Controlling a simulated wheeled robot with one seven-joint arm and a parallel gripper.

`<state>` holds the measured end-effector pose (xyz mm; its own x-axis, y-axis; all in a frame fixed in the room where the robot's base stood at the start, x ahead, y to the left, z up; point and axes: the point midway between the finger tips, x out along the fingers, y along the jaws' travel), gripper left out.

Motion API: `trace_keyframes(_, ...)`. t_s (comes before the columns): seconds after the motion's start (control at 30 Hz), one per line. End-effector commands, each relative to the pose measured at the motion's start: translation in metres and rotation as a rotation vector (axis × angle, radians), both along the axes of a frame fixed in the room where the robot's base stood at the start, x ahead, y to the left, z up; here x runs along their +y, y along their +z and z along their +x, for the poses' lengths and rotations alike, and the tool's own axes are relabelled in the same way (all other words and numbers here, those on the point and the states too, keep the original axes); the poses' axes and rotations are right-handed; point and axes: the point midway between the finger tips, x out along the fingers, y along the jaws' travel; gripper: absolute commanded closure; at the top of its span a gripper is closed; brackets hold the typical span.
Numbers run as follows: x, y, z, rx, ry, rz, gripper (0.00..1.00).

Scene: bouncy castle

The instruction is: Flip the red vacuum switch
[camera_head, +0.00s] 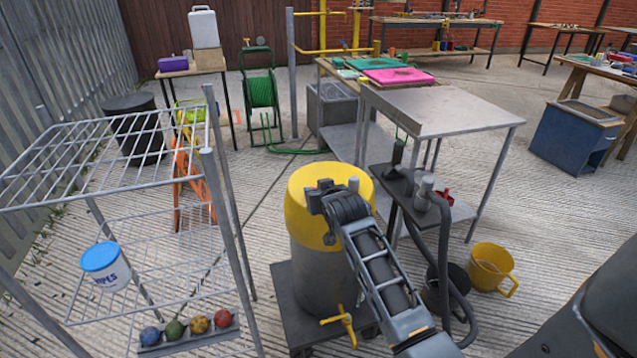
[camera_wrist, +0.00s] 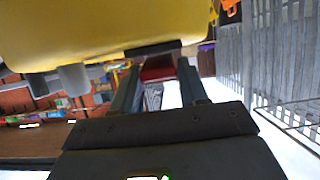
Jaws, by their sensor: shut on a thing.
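The vacuum (camera_head: 303,200) is a drum with a yellow lid and grey body, standing on a dark base. My gripper (camera_head: 325,205) is at the lid's front side, partly covered by my own arm. In the wrist view the yellow lid (camera_wrist: 90,25) fills the top. The red switch (camera_wrist: 158,68) shows between the two fingertips of my gripper (camera_wrist: 160,75), just below a dark strip on the lid. The fingers are shut on it. The switch is hidden in the head view.
A wire rack (camera_head: 110,150) with a blue-lidded tub (camera_head: 105,268) stands at left. A metal table (camera_head: 450,108) stands behind the vacuum. A black hose (camera_head: 443,255) and yellow bucket (camera_head: 491,270) are at right.

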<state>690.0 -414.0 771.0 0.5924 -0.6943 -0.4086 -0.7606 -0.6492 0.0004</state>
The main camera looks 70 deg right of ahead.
Motion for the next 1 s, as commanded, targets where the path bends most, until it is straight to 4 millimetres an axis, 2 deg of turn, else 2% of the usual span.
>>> trace_keyframes(0.4,-0.0005,0.0008,0.0003,0.008,0.0,0.009,0.87)
trace_keyframes(0.43,-0.0005,0.0008,0.0003,0.008,0.0,0.009,0.54)
trace_keyframes(0.6,-0.0004,0.0007,0.0002,0.008,0.0,0.009,0.38)
trace_keyframes(0.87,0.0004,0.0007,-0.0004,0.008,0.0,0.01,0.36)
trace_keyframes(1.0,0.0083,0.0053,-0.0071,0.009,0.0,0.009,0.36)
